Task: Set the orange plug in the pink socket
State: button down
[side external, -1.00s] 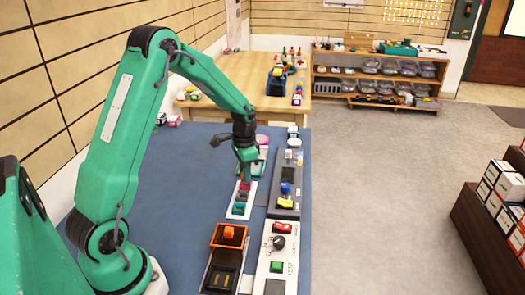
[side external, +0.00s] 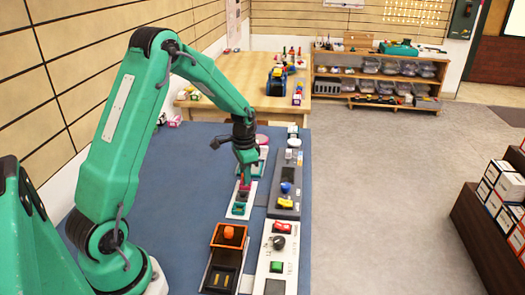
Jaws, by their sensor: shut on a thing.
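An orange plug-like knob (side external: 229,232) sits upright in an orange-rimmed dark housing on the near board. A black block with yellow contact strips (side external: 222,279) lies on the same board, closer to the camera. My gripper (side external: 245,178) points down over the narrow white panel beyond that board. It is shut on a small pink piece (side external: 244,186), mostly hidden by the fingers. I cannot tell whether this piece is the pink socket or part of another plug. A teal block (side external: 239,209) sits on the white panel just nearer than my gripper. The orange knob is well apart from my gripper.
A grey panel with a blue knob and yellow piece (side external: 286,190) stands close on the right. A white panel with a red switch (side external: 283,227), black knob and green button lies nearer. The blue mat (side external: 185,190) is clear on the left.

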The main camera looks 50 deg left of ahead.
jog(key=shift+f, duration=0.2)
dwell(0.4)
jog(key=c, duration=0.8)
grip_release()
jog(key=shift+r, duration=0.1)
jog(key=shift+r, duration=3.65)
jog(key=shift+r, duration=0.1)
